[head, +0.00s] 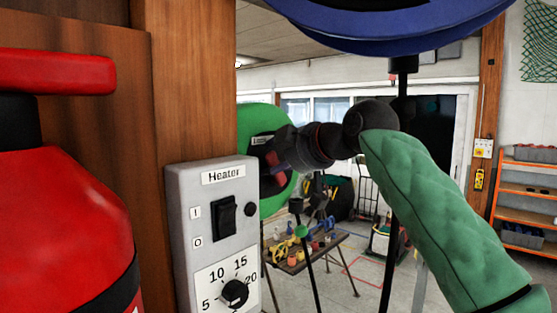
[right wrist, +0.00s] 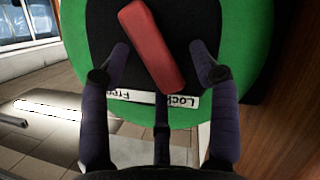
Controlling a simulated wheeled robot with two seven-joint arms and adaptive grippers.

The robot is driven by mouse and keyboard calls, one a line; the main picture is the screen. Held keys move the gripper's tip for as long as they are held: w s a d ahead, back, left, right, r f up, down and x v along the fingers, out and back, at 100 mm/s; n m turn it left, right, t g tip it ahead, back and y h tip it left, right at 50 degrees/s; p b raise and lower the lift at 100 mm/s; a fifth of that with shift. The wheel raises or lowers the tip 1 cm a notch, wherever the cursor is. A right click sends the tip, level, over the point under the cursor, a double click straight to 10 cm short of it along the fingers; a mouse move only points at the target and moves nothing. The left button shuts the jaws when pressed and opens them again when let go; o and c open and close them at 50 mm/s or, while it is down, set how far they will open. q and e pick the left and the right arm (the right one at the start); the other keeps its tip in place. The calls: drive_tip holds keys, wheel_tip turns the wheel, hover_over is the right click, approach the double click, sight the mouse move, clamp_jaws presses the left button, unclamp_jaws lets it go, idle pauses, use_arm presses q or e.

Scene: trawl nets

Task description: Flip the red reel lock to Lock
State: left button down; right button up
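The red reel lock (right wrist: 152,45) is a bar on the dark face of a green reel (right wrist: 240,30). In the right wrist view it lies slanted, its lower end close to the word Lock on a white label (right wrist: 150,97) that appears upside down; Free is on the label's left. My right gripper (right wrist: 160,60) has its fingers spread on both sides of the bar, with gaps between; contact cannot be made out. In the head view the right gripper (head: 279,152) reaches the green reel (head: 248,118) from the right and hides much of the lock. My left gripper is not in view.
A grey heater box (head: 185,215) with a switch and dial stands close at left, on a wooden post (head: 190,70). A red extinguisher (head: 60,230) fills the left edge. A blue reel (head: 390,30) hangs above. A table with small items (head: 335,245) stands behind.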

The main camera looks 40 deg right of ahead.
drive_tip(key=shift+s, duration=0.1)
drive_tip(key=v, duration=1.2)
idle(0.7)
